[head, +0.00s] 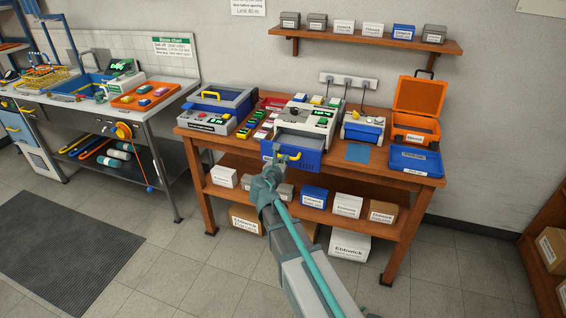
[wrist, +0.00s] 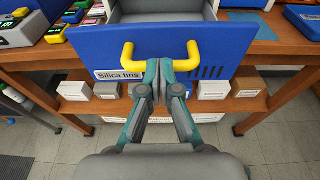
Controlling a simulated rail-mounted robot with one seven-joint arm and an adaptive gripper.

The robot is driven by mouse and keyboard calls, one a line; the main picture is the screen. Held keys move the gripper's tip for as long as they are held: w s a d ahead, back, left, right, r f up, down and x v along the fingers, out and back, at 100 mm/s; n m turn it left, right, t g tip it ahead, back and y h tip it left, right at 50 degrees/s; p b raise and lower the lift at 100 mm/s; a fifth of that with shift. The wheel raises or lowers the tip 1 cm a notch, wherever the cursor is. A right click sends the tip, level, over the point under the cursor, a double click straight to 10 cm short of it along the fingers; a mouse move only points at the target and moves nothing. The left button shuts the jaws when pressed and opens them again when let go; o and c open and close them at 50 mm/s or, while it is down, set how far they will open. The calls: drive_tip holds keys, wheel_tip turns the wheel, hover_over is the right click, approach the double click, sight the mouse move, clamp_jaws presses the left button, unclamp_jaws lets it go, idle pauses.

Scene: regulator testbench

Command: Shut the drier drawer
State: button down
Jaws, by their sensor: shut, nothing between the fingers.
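The drier (head: 310,115) is a grey and white unit with a green display, near the middle of the wooden bench. Its drawer (head: 308,159) stands pulled out towards me, with a blue front and a grey inside. In the wrist view the drawer front (wrist: 100,48) carries a yellow handle (wrist: 127,55) and a "Silica tins" label (wrist: 118,75). My gripper (wrist: 158,68) is shut and empty.
A blue-lidded case (head: 225,100) stands left of the drier. A smaller white and blue unit (head: 362,128) stands right of it, near an open orange case (head: 415,110) and a blue tray (head: 415,160). Boxes fill the lower shelf (head: 395,228). The floor before the bench is clear.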

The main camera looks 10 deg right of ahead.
drive_tip(key=r+x, duration=0.1)
drive_tip(key=x, duration=0.3)
drive_tip(key=p+x, duration=0.1)
drive_tip(key=x, duration=0.3)
drive_tip(key=r+p+x, duration=0.1)
drive_tip(key=x, duration=0.4)
drive_tip(key=shift+w+d+r, duration=0.2)
drive_tip(key=shift+w+r, duration=0.15)
drive_tip(key=shift+r, duration=0.05)
drive_tip(key=shift+w+d, duration=0.15)
drive_tip(key=shift+r, duration=0.15)
